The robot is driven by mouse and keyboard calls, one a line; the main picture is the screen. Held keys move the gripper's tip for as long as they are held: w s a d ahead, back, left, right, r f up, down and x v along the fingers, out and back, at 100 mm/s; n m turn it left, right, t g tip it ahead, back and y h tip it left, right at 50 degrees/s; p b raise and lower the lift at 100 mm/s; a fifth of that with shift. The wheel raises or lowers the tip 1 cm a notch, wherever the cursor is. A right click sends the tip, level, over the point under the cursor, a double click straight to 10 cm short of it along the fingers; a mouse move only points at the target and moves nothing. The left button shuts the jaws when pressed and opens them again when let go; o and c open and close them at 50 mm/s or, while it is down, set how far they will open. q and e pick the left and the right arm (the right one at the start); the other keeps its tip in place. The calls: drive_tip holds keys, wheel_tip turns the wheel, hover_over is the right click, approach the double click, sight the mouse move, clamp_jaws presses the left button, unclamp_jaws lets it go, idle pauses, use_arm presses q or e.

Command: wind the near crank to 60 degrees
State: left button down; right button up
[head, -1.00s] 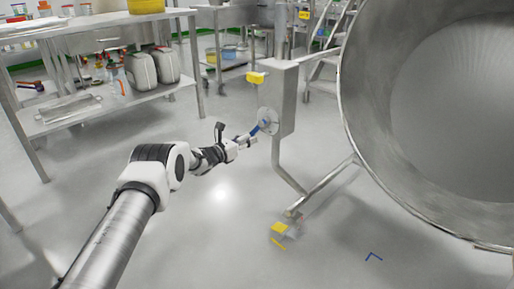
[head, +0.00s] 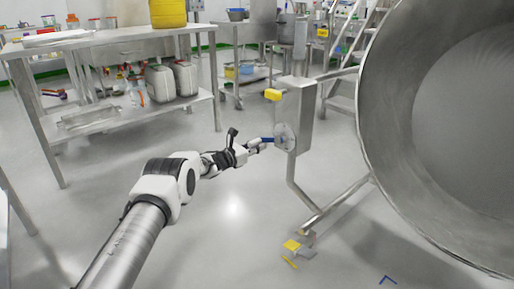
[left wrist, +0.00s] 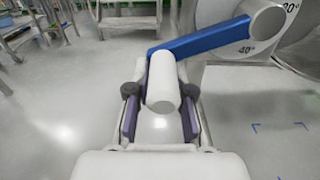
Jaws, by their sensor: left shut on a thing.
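The near crank has a blue arm (head: 267,140) on a pale round dial (head: 286,137), fixed to a grey metal housing (head: 304,118). In the head view the blue arm points left from the dial. My left gripper (head: 254,146) is at the arm's outer end. In the left wrist view the white handle (left wrist: 163,84) is between its fingers, which are shut on it. There the blue arm (left wrist: 203,38) runs up right to a grey hub (left wrist: 268,17). A 40° mark shows on the dial (left wrist: 247,48) below the arm; another number is partly cut off. The pointer reading is unclear.
A large steel drum (head: 366,130) stands right of the housing. A steel table (head: 110,36) with a lower shelf is at the left, holding white canisters (head: 160,84). A leg with a yellow-marked foot (head: 292,245) is below the housing. Open floor lies in front.

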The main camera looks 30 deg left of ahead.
use_arm(q)
drive_tip(key=shift+w+d+r, duration=0.1)
drive_tip(key=shift+d+r, duration=0.15)
drive_tip(key=shift+d, duration=0.2)
drive_tip(key=c, duration=1.3)
unclamp_jaws()
drive_tip(key=o, duration=0.3)
drive_tip(key=shift+d+r, duration=0.2)
drive_tip(key=shift+d, duration=0.05)
drive_tip(key=shift+a+f, duration=0.15)
drive_tip(key=shift+a, duration=0.1)
drive_tip(key=shift+s+a+f, duration=0.25)
drive_tip(key=shift+s, duration=0.15)
drive_tip(key=v, duration=1.1)
drive_tip(key=shift+r, duration=0.3)
